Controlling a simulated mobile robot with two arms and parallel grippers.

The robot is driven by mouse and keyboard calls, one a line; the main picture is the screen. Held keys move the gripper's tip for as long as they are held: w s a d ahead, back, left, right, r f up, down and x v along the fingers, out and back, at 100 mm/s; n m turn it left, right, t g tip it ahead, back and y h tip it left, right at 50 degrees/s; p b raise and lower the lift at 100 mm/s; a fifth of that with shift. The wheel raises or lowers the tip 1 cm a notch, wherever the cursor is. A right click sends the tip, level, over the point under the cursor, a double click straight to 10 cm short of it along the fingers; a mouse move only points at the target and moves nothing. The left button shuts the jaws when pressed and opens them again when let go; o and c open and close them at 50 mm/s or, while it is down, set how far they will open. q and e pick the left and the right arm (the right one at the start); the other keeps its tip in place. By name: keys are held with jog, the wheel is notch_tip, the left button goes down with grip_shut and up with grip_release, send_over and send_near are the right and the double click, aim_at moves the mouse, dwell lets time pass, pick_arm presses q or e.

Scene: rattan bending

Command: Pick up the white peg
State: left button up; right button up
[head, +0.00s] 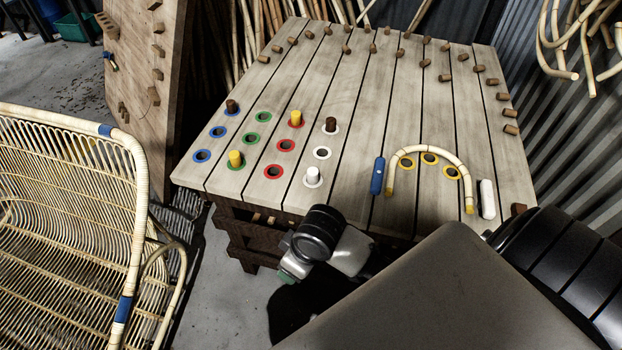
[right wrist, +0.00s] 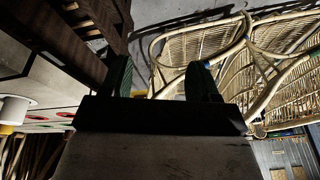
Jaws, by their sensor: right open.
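The white peg (head: 312,175) stands upright in the front white-ringed hole, near the front edge of the slatted table (head: 360,110). In the right wrist view, a pale cylinder (right wrist: 14,108) at the left edge looks like this peg, cut off by the frame. My right gripper (right wrist: 160,68) is open, with nothing between its two dark fingers. Its fingers point past the table edge toward the floor and chair. In the head view my right arm's dark wrist is just in front of the table, below the peg; its fingers are not clear there. My left gripper is not in view.
A brown peg (head: 331,125) and yellow pegs (head: 236,158) stand in other ringed holes. A blue handle (head: 377,176), a bent rattan arch (head: 432,150) and a white block (head: 487,198) are to the right. A rattan chair (head: 70,220) stands left.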

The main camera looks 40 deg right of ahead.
jog(key=w+d+r+n+g+h, duration=0.1)
jog(key=w+d+r, duration=0.35)
jog(key=w, duration=0.55)
notch_tip(320, 180, up, 7)
jog(key=m+g+h, duration=0.1)
jog(key=m+g, duration=0.1)
send_over(313, 170)
jog(key=shift+r, duration=0.15)
notch_tip(313, 170, down, 11)
jog(key=shift+r, duration=0.15)
jog(key=c, duration=1)
jog(key=shift+r, duration=0.1)
